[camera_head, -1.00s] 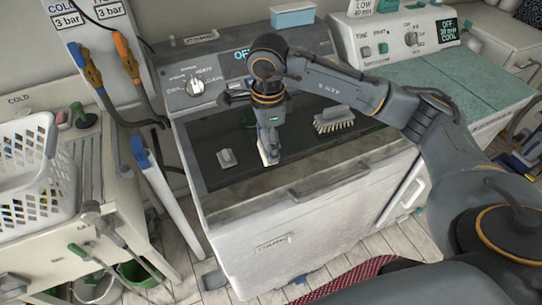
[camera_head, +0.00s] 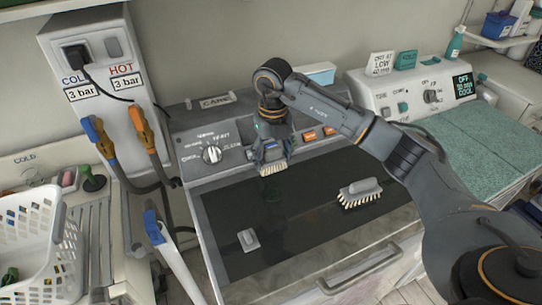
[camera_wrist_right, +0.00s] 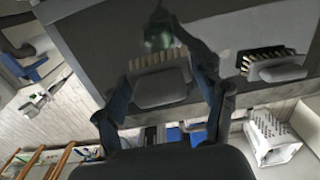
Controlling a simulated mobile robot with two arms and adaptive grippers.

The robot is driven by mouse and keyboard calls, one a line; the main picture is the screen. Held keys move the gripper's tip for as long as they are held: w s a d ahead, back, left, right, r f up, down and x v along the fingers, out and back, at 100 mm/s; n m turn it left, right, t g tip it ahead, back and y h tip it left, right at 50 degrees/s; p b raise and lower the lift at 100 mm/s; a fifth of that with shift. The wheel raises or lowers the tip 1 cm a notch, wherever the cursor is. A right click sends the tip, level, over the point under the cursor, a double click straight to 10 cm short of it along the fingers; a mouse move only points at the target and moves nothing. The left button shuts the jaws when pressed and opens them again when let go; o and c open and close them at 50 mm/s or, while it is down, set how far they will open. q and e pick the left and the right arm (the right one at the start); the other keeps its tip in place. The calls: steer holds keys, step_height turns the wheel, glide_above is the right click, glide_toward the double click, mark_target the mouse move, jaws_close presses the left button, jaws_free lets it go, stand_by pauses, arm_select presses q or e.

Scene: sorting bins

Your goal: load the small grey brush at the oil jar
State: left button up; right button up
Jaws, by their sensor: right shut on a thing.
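My right gripper (camera_head: 268,147) is shut on a small grey brush (camera_head: 271,155) with pale bristles, held over the back of the dark worktop near the control panel. The right wrist view shows the brush (camera_wrist_right: 162,88) between the fingers of the gripper (camera_wrist_right: 162,96), its bristles toward the top of the picture. A green glassy jar (camera_wrist_right: 158,32) shows just beyond the bristles there. In the head view the jar is mostly hidden; a greenish patch shows below the brush. Whether bristles and jar touch, I cannot tell. My left gripper is not in view.
A larger grey brush (camera_head: 360,192) lies on the worktop to the right, and a small grey block (camera_head: 248,240) lies front left. The worktop (camera_head: 300,220) between them is clear. A control panel (camera_head: 195,145) with a knob rises behind. A white basket (camera_head: 28,245) stands far left.

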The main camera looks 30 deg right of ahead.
mark_target(272, 172)
step_height(272, 172, down, 3)
steer(key=shift+w+r+b, duration=0.1)
steer(key=shift+r+b, duration=0.1)
steer(key=shift+b, duration=0.45)
step_height(272, 172, down, 3)
steer(key=shift+f+b, duration=0.15)
steer(key=shift+b, duration=0.8)
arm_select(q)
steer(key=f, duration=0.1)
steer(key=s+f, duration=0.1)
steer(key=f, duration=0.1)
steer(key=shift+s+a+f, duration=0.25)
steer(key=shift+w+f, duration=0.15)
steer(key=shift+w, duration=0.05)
arm_select(e)
steer(key=shift+f, duration=0.25)
arm_select(q)
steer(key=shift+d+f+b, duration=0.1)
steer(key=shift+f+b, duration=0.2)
steer(key=shift+b, duration=0.15)
arm_select(e)
steer(key=shift+f, duration=0.35)
steer(key=shift+r, duration=0.1)
steer(key=shift+r+p, duration=2.15)
steer(key=shift+r, duration=1.35)
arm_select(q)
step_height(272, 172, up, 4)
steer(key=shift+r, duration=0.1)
